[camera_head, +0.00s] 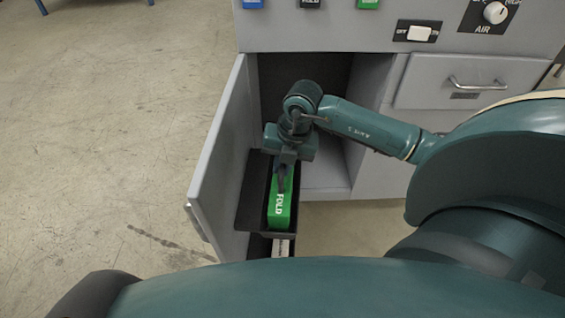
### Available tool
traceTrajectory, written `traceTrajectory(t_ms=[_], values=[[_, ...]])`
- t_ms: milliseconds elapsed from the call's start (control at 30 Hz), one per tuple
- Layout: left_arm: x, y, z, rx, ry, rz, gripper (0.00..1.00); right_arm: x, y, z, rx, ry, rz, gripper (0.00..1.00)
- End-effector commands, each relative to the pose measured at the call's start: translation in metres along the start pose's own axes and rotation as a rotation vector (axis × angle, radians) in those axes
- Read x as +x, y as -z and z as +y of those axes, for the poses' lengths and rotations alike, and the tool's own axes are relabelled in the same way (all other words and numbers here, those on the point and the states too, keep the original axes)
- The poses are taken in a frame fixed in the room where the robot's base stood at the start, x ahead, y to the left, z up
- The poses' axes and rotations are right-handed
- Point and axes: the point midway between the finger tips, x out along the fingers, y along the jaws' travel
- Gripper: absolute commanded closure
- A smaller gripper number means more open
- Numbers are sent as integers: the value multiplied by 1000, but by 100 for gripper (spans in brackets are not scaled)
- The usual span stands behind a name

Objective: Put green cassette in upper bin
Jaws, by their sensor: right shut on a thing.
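The green cassette (280,207), with white letters reading FOLD, stands in the black upper bin (249,203) on the inner side of the open cabinet door. My right gripper (283,182) reaches down from above and is shut on the far end of the cassette. The gripper and wrist hide that end. The cassette's near end and top show between the bin walls. I cannot tell whether it rests on the bin floor. My left gripper is not in view.
The grey door (219,160) stands open at the left, its handle (197,222) outside. A lower bin with a white-labelled item (281,247) shows below. A closed drawer (450,82), a switch (419,33) and an AIR knob (495,12) are on the cabinet front. The left floor is clear.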

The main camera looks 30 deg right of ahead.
Motion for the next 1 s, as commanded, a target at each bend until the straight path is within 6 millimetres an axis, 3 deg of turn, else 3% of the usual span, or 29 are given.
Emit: traceTrajectory(t_ms=[633,667,933,1000], values=[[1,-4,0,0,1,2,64,9,0,-2,0,2,-2,100],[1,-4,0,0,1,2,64,9,0,-2,0,3,-1,86],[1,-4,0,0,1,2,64,8,0,-2,0,1,0,64],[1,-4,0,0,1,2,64,8,0,-2,0,1,0,63]])
